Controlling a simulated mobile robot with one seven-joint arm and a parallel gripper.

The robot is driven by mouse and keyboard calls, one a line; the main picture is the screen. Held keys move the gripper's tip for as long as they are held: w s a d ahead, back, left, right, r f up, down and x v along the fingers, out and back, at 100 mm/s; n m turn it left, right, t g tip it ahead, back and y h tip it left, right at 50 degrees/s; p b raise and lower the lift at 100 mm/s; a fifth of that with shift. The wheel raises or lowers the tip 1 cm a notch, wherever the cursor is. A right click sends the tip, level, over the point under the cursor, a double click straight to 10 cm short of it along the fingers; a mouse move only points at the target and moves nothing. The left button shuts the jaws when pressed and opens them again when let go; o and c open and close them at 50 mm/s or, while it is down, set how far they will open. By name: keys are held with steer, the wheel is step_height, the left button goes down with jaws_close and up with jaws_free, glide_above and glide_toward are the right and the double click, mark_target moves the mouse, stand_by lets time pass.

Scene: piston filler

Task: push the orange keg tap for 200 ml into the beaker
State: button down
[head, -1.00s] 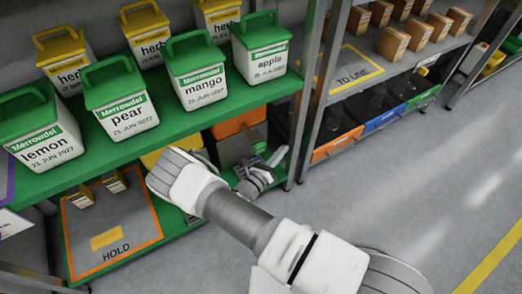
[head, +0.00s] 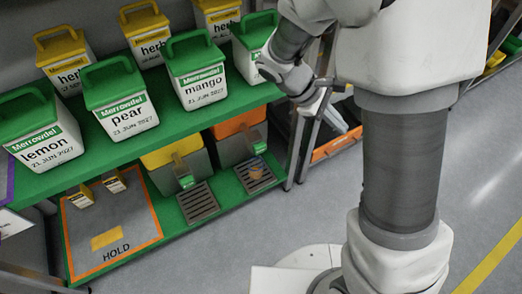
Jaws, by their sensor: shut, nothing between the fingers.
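The orange keg (head: 240,124) stands on the lower green shelf, its front grey and its lid orange. Its tap (head: 260,148), with a green part, sticks out at the front right. Below it is a dark drip grate (head: 246,181) with a small brownish patch (head: 256,172) on it. This may be the beaker with liquid in it, but it is too small and faint to tell. My gripper (head: 340,112) is shut and empty, up and to the right of the tap, clear of the keg, beside the shelf post.
A yellow keg (head: 168,156) with a green-ended tap (head: 186,181) and its own grate (head: 198,203) stands left of the orange keg. A HOLD mat (head: 130,218) lies at left. The floor (head: 225,255) in front is clear.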

steer(key=s+a+r+m+t+y, duration=0.1)
steer(key=s+r+m+t+y, duration=0.4)
steer(key=s+r+m+y, duration=0.3)
steer(key=shift+s+r+m+y, duration=0.3)
steer(key=shift+s+r+m, duration=1.7)
steer(key=shift+s+r, duration=1.7)
steer(key=shift+w+a+r, duration=0.1)
steer(key=shift+w+a, duration=0.05)
